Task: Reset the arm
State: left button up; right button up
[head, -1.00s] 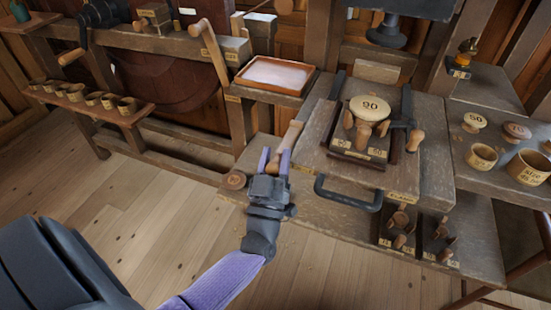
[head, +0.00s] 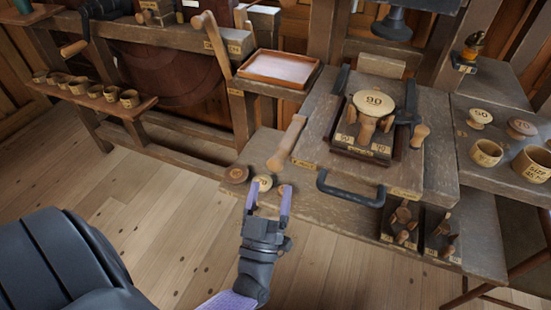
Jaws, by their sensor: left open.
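My left gripper (head: 268,191) is open in the lower middle of the head view, with its two purple fingers spread. No object is clamped between them. A round wooden piece (head: 264,182) shows between the fingertips, at the front edge of the bench; I cannot tell if the fingers touch it. A darker round piece (head: 236,173) lies just left of it. A pale wooden handle (head: 287,144) slants above the gripper, apart from its fingers. My right gripper is out of view.
A fixture with a round piece marked 90 (head: 374,102) stands on the bench, with a dark bar handle (head: 350,195) in front. A shallow tray (head: 278,69) is behind. Several cups line the left shelf (head: 95,97); more cups and knobs stand at right. Open floor lies below left.

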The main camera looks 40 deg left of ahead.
pick_arm(q)
jog(key=shift+v, duration=0.75)
jog(key=s+d+f+m+g+h, duration=0.2)
jog(key=s+f+m+g+h, duration=0.15)
jog(key=f, duration=0.55)
jog(key=s+d+f+m+g+h, duration=0.2)
jog(key=f+g+h, duration=0.2)
jog(key=f, duration=0.4)
jog(key=s+d+f+m+g+h, duration=0.2)
jog(key=s+f+m+g+h, duration=0.15)
jog(key=f, duration=0.55)
jog(key=s+a+f+g+y, duration=0.1)
jog(key=s+f+g, duration=0.3)
jog(key=s, duration=0.6)
jog(key=s+a+f+m+g, duration=0.1)
jog(key=s+a+f+g, duration=0.2)
jog(key=s, duration=0.7)
notch_tip(320, 180, down, 2)
jog(key=g, duration=0.3)
jog(key=shift+s+m+y, duration=0.3)
jog(key=shift+s+y, duration=0.05)
jog(key=shift+y, duration=0.05)
